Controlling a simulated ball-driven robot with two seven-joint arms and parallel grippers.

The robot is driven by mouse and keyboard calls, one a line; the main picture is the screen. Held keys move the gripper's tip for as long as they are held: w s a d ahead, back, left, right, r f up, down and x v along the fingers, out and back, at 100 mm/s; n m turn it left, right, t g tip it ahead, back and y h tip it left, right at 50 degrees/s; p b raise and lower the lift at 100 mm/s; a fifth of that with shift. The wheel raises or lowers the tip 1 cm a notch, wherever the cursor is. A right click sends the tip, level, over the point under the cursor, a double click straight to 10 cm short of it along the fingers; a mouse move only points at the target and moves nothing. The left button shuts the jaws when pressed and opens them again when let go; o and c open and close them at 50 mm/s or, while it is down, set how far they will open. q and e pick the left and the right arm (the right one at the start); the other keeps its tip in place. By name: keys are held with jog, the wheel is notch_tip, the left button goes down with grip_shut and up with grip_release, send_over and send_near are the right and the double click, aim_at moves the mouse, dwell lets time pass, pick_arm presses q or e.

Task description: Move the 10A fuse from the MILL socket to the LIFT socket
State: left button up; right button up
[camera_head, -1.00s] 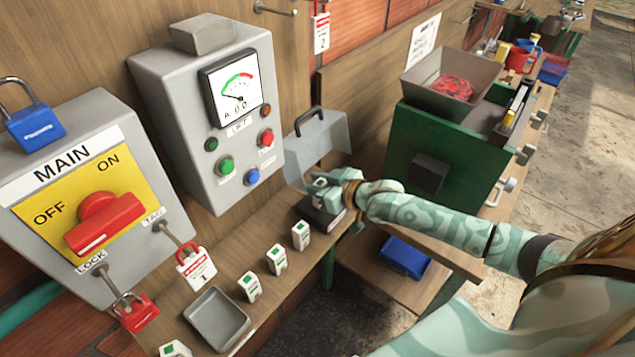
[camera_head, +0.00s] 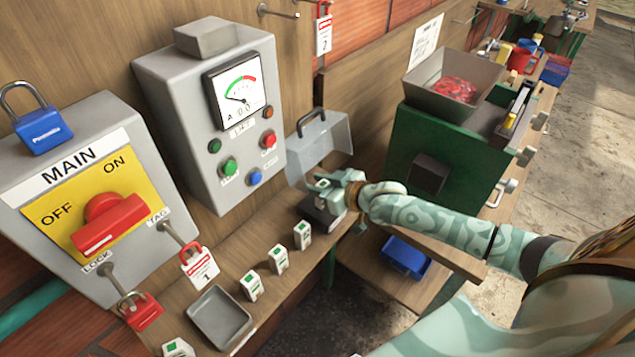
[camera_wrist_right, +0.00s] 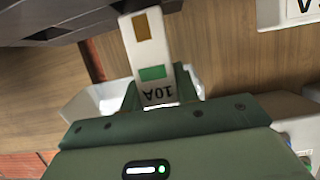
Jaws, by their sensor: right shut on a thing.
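My right gripper (camera_head: 330,188) is over the dark block (camera_head: 322,212) on the shelf, below the raised clear cover. In the right wrist view, its fingers (camera_wrist_right: 158,90) are shut on the white 10A fuse (camera_wrist_right: 145,55), which has a green and a brown mark and an upside-down "10A" label. The fuse's far end meets or passes beside a dark part (camera_wrist_right: 70,22) at the top; I cannot tell whether it is seated. The MILL and LIFT socket labels are not readable. My left gripper is not in view.
The clear cover (camera_head: 320,138) with a black handle stands beside the grey meter panel (camera_head: 185,120). Several white-and-green blocks (camera_head: 278,260) and a grey tray (camera_head: 220,318) are on the shelf. The MAIN switch (camera_head: 105,222) and the green machine (camera_head: 450,155) flank the area.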

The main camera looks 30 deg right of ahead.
jog(key=shift+f, duration=1)
dwell(1.2)
jog(key=shift+f+b, duration=0.3)
jog(key=shift+b, duration=0.05)
jog(key=shift+f, duration=0.65)
dwell(0.7)
jog(key=shift+f, duration=0.2)
dwell(0.3)
jog(key=o, duration=1.1)
jog(key=p+v, duration=0.2)
jog(key=v, duration=1.4)
jog(key=shift+d, duration=0.15)
